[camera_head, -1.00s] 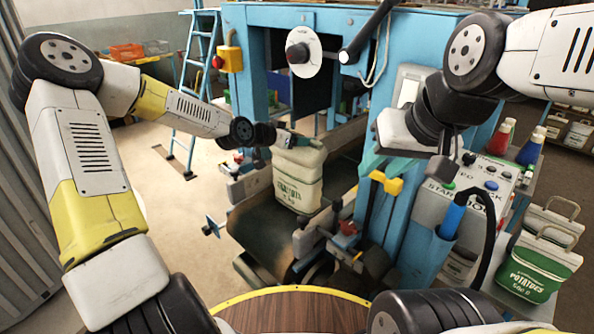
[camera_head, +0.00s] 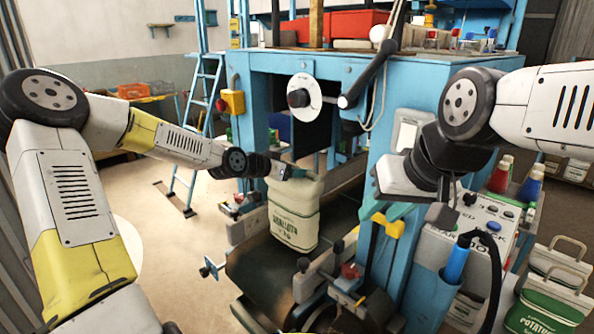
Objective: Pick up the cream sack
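The cream sack (camera_head: 295,217), with green print and a green line near its base, stands roughly upright on the dark conveyor belt (camera_head: 262,275) of the blue machine. My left gripper (camera_head: 298,173) reaches in from the left at the top edge of the sack, touching or very close to it. Its fingers are small and partly hidden, so I cannot tell whether they are closed on the cloth. My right gripper (camera_head: 392,190) is to the right of the sack, apart from it, in front of the machine. Its fingers do not show clearly.
The blue machine frame (camera_head: 345,75) with a dial rises behind the sack. A yellow-handled clamp (camera_head: 388,225) and a control box (camera_head: 488,225) stand to the right. White-and-green potato sacks (camera_head: 545,312) are at the lower right. A blue ladder (camera_head: 203,110) stands at the left.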

